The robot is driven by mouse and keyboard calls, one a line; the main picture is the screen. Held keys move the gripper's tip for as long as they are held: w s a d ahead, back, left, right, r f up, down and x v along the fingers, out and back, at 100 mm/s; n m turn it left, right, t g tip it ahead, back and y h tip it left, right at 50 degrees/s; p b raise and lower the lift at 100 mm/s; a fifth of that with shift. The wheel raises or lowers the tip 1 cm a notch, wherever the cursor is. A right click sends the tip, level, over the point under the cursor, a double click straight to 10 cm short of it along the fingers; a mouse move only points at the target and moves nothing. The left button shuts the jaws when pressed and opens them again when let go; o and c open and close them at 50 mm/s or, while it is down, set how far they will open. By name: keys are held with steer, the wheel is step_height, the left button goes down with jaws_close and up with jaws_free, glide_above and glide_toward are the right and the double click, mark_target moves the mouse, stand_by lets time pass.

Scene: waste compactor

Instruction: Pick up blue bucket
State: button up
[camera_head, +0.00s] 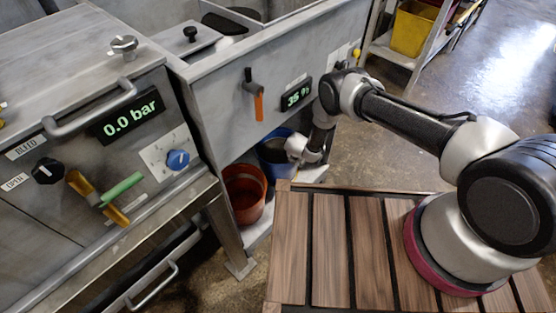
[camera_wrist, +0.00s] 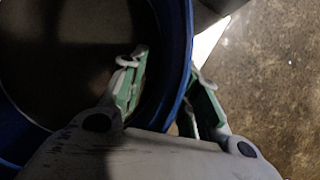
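The blue bucket (camera_head: 270,158) stands on a low shelf under the grey machine, beside a red-brown bucket. My gripper (camera_head: 296,150) is low at the bucket's right side and covers part of it. In the wrist view, the blue rim (camera_wrist: 184,62) runs between the two green-padded fingers of my gripper (camera_wrist: 170,80). One finger is inside the bucket and the other is outside. The fingers are apart, with a gap between the inner finger and the wall. Whether the outer finger touches the wall cannot be told.
The red-brown bucket (camera_head: 244,193) is close on the left. The machine's front panel (camera_head: 215,95) overhangs the shelf. A slatted wooden surface (camera_head: 330,245) lies in front. A yellow bin (camera_head: 413,28) sits on a rack at the back. The floor to the right is clear.

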jaws_close()
steer(key=shift+w+a+r, duration=0.1)
steer(key=shift+w+r, duration=0.05)
steer(key=shift+w, duration=0.05)
stand_by(0.3)
